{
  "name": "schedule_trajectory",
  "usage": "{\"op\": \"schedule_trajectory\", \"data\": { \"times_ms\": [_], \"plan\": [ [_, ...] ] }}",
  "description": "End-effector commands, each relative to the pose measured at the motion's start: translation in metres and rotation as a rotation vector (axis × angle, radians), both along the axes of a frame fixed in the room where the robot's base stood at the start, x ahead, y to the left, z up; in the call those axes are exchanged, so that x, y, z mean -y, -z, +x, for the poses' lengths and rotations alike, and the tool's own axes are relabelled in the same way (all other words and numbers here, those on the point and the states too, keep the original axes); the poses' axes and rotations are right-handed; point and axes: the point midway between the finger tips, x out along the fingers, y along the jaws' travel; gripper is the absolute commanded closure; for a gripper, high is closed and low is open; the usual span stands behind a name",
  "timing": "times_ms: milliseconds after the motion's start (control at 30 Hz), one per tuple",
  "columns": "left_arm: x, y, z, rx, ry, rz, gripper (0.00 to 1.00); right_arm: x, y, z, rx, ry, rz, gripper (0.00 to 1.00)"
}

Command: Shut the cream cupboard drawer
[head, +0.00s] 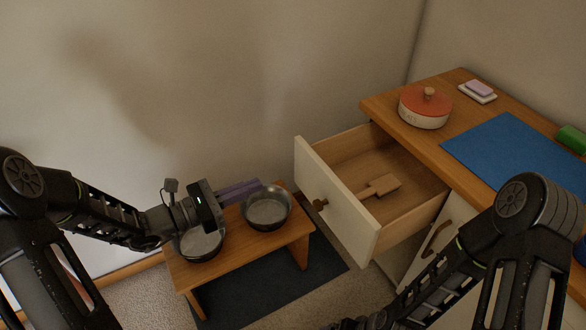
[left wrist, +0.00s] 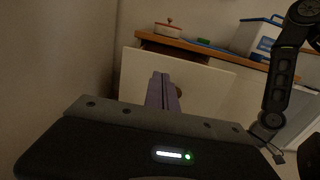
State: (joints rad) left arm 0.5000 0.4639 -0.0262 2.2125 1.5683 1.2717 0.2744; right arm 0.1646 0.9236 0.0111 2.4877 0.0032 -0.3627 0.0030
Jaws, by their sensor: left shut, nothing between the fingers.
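The cream cupboard drawer (head: 338,197) stands pulled out, its cream front facing left, with a round wooden knob (head: 320,204). A wooden mallet-like object (head: 382,187) lies inside it. My left gripper (head: 258,183) is shut and empty, left of the drawer front and above the small bench, apart from the front in the head view. In the left wrist view the shut purple fingers (left wrist: 162,92) point towards the cream drawer front (left wrist: 135,75) and partly cover it near the knob (left wrist: 179,91). My right arm shows at the lower right of the head view; its gripper is out of view.
A wooden bench (head: 243,245) with two dark pans (head: 267,208) stands below my left gripper, over a dark mat (head: 325,267). The cupboard top (head: 455,78) holds a red-lidded pot (head: 425,106), a blue mat (head: 510,148) and a green item (head: 571,138).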

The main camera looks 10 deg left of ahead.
Motion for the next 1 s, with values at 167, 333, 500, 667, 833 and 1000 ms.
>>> {"op": "schedule_trajectory", "data": {
  "times_ms": [167,333,500,667,833,1000],
  "plan": [
    [0.009,0.002,0.006,0.000,0.002,0.001,1.00,0.000,0.003,0.000,0.000,0.001,-0.001,0.04],
    [0.028,0.003,0.019,0.000,0.005,0.001,1.00,0.002,0.010,0.002,0.003,0.005,-0.003,0.04],
    [0.055,0.003,0.039,0.001,0.005,0.002,1.00,0.004,0.019,0.004,0.006,0.009,-0.006,0.04],
    [0.082,0.003,0.058,0.001,0.005,0.001,1.00,0.005,0.028,0.006,0.010,0.013,-0.008,0.04],
    [0.103,0.003,0.073,0.000,0.004,0.001,1.00,0.005,0.037,0.007,0.016,0.015,-0.009,0.04],
    [0.112,0.001,0.081,0.000,0.002,0.002,1.00,0.004,0.040,0.008,0.017,0.017,-0.009,0.04]
  ]
}}
